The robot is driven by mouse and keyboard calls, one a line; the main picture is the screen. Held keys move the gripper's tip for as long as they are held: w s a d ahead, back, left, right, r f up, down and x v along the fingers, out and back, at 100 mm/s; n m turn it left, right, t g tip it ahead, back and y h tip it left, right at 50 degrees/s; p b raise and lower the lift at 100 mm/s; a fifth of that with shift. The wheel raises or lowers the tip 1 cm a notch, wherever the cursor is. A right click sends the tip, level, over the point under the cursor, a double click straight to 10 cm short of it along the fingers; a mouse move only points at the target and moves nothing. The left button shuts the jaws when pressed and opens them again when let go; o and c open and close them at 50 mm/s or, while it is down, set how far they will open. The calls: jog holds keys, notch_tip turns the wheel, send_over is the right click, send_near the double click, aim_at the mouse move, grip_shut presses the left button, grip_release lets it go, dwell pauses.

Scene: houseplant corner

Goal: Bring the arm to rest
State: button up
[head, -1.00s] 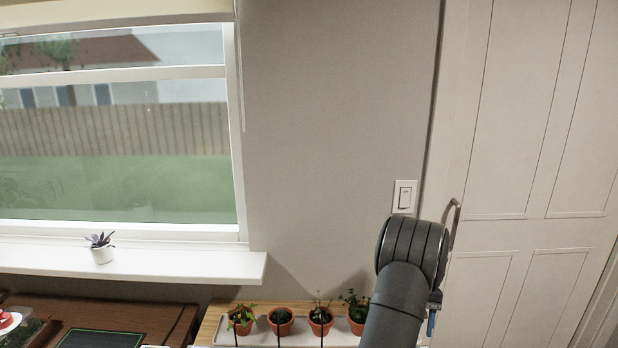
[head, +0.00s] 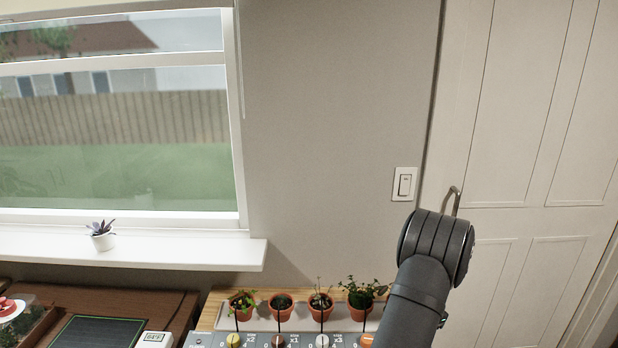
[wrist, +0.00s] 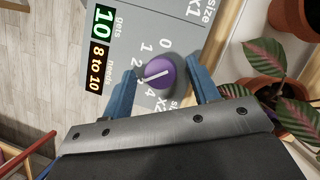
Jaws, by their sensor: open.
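My gripper (wrist: 165,92) shows in the wrist view with its two blue fingers spread apart. Between and beyond them is a purple knob (wrist: 155,73) with a white pointer on a grey panel marked with numbers. I see nothing held in the fingers; whether they touch the knob I cannot tell. In the head view my dark arm rises at the lower right, and the gripper itself is hidden. The same grey panel (head: 205,340) shows along the bottom edge of the head view, with several coloured knobs.
Several potted plants (head: 282,306) stand in a row on a pale tray behind the panel. Potted plants with red-veined leaves (wrist: 263,82) are close to the right finger in the wrist view. A white door (head: 530,150) and light switch (head: 405,184) are behind my arm.

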jog(key=m+t, duration=0.1)
jog(key=m, duration=0.2)
jog(key=m+t, duration=0.1)
jog(key=m, duration=0.3)
jog(key=shift+s+t+y, duration=0.15)
jog(key=shift+t+y, duration=0.15)
jog(key=shift+y, duration=0.1)
dwell(5.7)
jog(key=n+g, duration=0.1)
jog(key=n, duration=0.2)
jog(key=shift+n+g, duration=0.3)
jog(key=shift+n, duration=0.1)
jog(key=n+g, duration=0.1)
jog(key=n, duration=0.2)
jog(key=shift+w+h, duration=0.2)
jog(key=shift+h, duration=0.1)
jog(key=n+g+h, duration=0.1)
jog(key=n, duration=0.2)
jog(key=n+g+h, duration=0.1)
jog(key=n, duration=0.2)
jog(key=shift+a+n, duration=0.15)
jog(key=shift+n, duration=0.25)
